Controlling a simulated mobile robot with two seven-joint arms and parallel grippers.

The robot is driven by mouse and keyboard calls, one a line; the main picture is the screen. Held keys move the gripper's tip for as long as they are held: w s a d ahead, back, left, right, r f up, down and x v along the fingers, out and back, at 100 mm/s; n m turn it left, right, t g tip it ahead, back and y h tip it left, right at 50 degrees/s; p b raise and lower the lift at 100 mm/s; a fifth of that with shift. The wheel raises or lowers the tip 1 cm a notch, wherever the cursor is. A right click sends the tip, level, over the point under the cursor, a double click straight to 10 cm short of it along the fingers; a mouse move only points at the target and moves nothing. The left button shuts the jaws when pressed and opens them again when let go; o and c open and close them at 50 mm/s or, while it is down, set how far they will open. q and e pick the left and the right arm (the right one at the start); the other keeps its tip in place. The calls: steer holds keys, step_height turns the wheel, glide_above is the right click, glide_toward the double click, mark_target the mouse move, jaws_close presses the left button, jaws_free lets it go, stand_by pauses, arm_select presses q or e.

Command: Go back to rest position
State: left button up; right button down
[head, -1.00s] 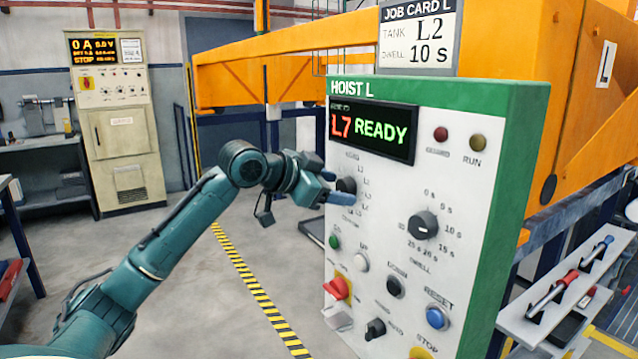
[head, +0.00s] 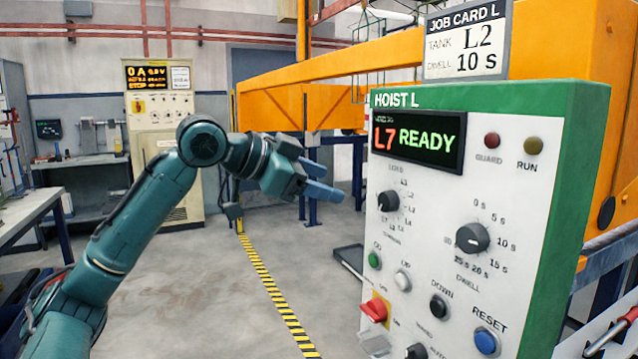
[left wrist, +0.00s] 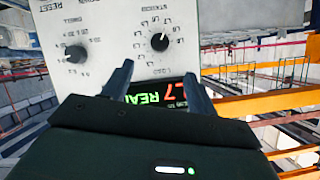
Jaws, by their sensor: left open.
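My left gripper (head: 322,190) hangs in the air to the left of the HOIST L panel (head: 545,200), pointing toward it. Its blue fingers are apart, with nothing between them, and clear of the panel in the head view. The left wrist view shows the two dark fingertips (left wrist: 158,85) open in front of the panel face. The panel display (head: 417,140) reads L7 READY. The left selector knob (head: 388,201) and the dwell knob (head: 472,238) are uncovered. My right gripper is in neither view.
A job card (head: 466,42) above the panel reads L2, 10 s. An orange beam (head: 420,65) runs behind. A beige cabinet (head: 160,115) stands at the back left. Yellow-black tape (head: 270,290) marks the open floor left of the panel.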

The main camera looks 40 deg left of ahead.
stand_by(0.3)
